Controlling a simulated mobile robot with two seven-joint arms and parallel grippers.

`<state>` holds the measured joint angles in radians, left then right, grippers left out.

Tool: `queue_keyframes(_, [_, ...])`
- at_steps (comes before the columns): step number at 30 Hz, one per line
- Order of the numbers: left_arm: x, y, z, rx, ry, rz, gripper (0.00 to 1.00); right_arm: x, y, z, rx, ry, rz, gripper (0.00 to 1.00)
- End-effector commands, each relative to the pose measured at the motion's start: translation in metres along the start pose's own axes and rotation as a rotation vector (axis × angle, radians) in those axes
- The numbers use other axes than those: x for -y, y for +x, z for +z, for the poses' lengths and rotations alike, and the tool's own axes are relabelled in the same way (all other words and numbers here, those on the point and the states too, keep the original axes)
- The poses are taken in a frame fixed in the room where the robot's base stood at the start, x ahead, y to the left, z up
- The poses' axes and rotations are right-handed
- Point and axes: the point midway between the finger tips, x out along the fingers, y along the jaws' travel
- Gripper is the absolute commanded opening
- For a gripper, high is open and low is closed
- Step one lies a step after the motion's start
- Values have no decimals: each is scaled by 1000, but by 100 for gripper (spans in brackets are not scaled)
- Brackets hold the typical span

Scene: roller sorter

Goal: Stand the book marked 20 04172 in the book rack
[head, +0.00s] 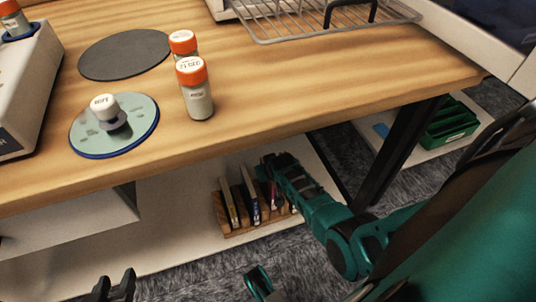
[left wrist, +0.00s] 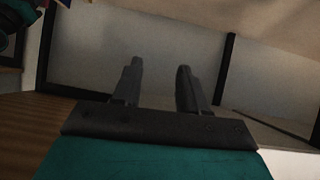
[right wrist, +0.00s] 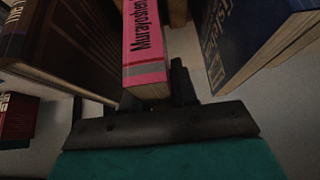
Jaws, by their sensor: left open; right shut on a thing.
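The wooden book rack (head: 229,233) stands on the white shelf under the table, with several upright books in it. A pink book (right wrist: 144,45) with black spine lettering is between the fingers of my right gripper (right wrist: 156,92), which is shut on it. In the head view my right gripper (head: 268,172) is at the rack's right part and hides much of that end. I cannot read the number 20 04172 on any book. My left gripper (head: 117,283) is open and empty at the bottom of the head view; its two fingers also show in the left wrist view (left wrist: 160,82).
A dark blue book (right wrist: 255,40) and a brown book (right wrist: 80,45) flank the pink one. The table edge overhangs the shelf. Orange-capped jars (head: 196,90), a round plate (head: 135,128) and a wire rack (head: 320,22) are on the table. A black table leg (head: 395,150) stands right.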

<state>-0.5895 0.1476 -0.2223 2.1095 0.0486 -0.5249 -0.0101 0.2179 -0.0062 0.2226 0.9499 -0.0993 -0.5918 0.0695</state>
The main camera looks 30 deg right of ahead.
Motion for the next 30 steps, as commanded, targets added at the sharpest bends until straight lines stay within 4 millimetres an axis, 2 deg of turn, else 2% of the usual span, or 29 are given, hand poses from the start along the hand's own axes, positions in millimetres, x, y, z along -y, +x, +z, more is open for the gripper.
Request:
queue_keyframes(1, [0, 6, 5, -3, 0, 3, 43, 0, 11, 7, 1, 0, 0, 0])
queue_keyframes(6, [-4, 12, 8, 0, -2, 15, 43, 0, 30, 19, 1, 0, 0, 0])
queue_keyframes(13, [-9, 10, 2, -6, -6, 23, 43, 0, 30, 19, -1, 0, 0, 0])
queue_keyframes(20, [-8, 13, 5, -7, -5, 22, 43, 0, 34, 22, 0, 0, 0, 0])
queue_keyframes(21, [-8, 12, 4, -6, -5, 22, 43, 0, 34, 22, 1, 0, 0, 30])
queue_keyframes(28, [-6, 12, 4, -6, -5, 19, 43, 0, 33, 22, 2, 0, 0, 52])
queue_keyframes(30, [-6, 12, 4, -6, -5, 18, 43, 0, 33, 22, 2, 0, 0, 53])
